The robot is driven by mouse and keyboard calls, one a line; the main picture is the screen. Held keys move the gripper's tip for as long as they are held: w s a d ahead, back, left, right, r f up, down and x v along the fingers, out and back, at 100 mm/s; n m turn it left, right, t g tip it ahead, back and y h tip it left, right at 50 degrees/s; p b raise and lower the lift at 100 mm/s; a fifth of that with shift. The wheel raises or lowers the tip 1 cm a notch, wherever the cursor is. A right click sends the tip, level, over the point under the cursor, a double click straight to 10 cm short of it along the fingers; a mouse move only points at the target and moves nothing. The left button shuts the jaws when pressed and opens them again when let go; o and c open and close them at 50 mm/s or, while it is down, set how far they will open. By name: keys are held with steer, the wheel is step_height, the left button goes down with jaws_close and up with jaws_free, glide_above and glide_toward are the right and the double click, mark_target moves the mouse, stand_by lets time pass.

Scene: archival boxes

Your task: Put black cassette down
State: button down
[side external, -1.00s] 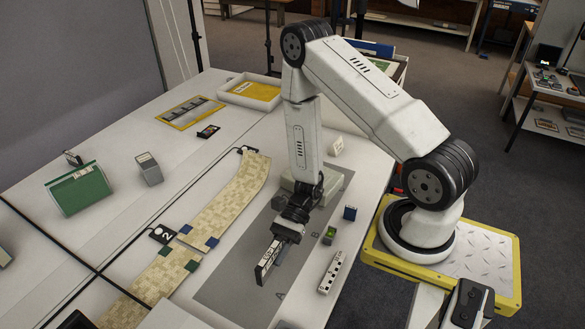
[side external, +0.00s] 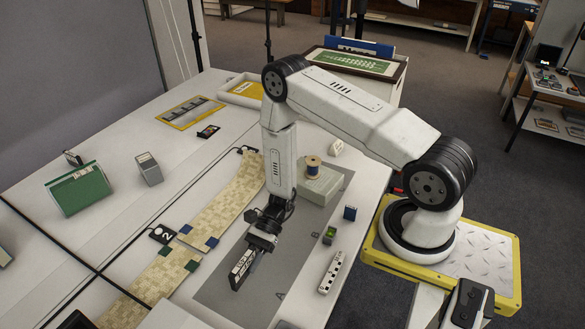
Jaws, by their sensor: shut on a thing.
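My gripper (side external: 257,246) is shut on the black cassette (side external: 243,270), which has a white label on its face. The cassette hangs tilted below the fingers. It is over the left part of the grey mat (side external: 215,296), near the patterned strip. I cannot tell whether its lower edge touches the mat. The fingertips are partly hidden by the cassette and the gripper body.
A pale box with a spool (side external: 313,170) on it stands behind my gripper. A white strip with dark marks (side external: 331,271), a small green-topped block (side external: 329,236) and a blue block (side external: 350,213) lie to the right. The patterned strip (side external: 208,222) runs along the left.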

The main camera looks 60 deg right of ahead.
mark_target(251, 275)
steer(key=shift+w+f, duration=0.25)
steer(key=shift+f, duration=1.55)
steer(key=shift+f, duration=0.1)
steer(key=c, duration=0.6)
jaws_free()
steer(key=shift+d+r, duration=0.15)
steer(key=shift+r, duration=0.05)
steer(key=v, duration=1.1)
steer(key=shift+d, duration=0.35)
steer(key=shift+r, duration=0.15)
